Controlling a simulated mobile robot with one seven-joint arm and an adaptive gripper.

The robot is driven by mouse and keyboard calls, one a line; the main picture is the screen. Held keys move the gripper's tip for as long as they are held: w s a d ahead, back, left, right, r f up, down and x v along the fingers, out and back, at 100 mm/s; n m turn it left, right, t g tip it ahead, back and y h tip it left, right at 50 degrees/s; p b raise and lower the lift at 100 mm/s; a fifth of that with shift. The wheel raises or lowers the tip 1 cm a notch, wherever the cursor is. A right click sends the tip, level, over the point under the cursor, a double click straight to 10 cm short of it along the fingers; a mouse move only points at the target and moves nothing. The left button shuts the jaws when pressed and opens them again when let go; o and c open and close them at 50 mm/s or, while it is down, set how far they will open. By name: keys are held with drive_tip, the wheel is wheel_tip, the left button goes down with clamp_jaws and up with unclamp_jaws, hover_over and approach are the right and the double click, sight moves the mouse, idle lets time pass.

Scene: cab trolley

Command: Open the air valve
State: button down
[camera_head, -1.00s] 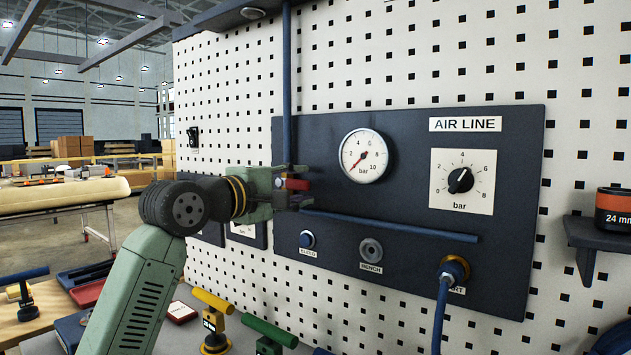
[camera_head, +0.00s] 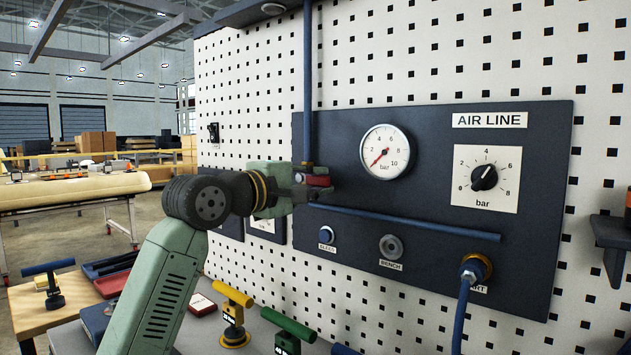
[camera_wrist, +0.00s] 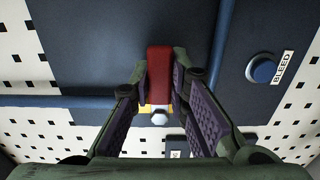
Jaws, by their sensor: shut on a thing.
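The air valve's red handle (camera_head: 318,181) is at the lower end of the vertical blue pipe (camera_head: 308,90), left on the dark air line panel (camera_head: 430,125). My gripper (camera_head: 312,187) is at this handle. In the wrist view the red handle (camera_wrist: 159,72) stands between my two fingers, which are shut on it. The handle lies across the line of the blue pipe (camera_wrist: 75,102). A hex nut (camera_wrist: 160,118) shows at its near end. My fingers hide part of the valve body. The pressure gauge (camera_head: 386,152) needle points low left, near 0.
The blue bleed button (camera_head: 327,235) and the bench port (camera_head: 391,247) sit below the horizontal pipe (camera_head: 400,222). A regulator knob (camera_head: 484,177) is at the right, above a blue hose (camera_head: 462,310). Yellow (camera_head: 233,294) and green (camera_head: 288,325) T-handled tools stand below.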

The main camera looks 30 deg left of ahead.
idle(0.7)
drive_tip(key=n, duration=0.2)
drive_tip(key=r+n, duration=0.1)
drive_tip(key=n, duration=0.1)
drive_tip(key=shift+r, duration=0.3)
drive_tip(key=shift+a+r+n, duration=0.2)
drive_tip(key=shift+r+n, duration=0.15)
drive_tip(key=shift+n, duration=0.55)
drive_tip(key=n, duration=0.2)
drive_tip(key=a+r+n, duration=0.1)
drive_tip(key=n, duration=0.1)
drive_tip(key=shift+w+a+r, duration=0.1)
drive_tip(key=shift+r, duration=0.1)
drive_tip(key=n, duration=0.1)
drive_tip(key=a+n, duration=0.1)
drive_tip(key=n, duration=0.2)
drive_tip(key=shift+w+a+r+n, duration=0.1)
drive_tip(key=shift+a+r+n, duration=0.15)
drive_tip(key=shift+r+n, duration=0.15)
drive_tip(key=shift+w+a+r+n, duration=0.1)
drive_tip(key=shift+a+n, duration=0.2)
drive_tip(key=shift+n, duration=0.55)
drive_tip(key=shift+a+n, duration=0.3)
drive_tip(key=shift+n, duration=0.55)
drive_tip(key=c, duration=1.5)
unclamp_jaws()
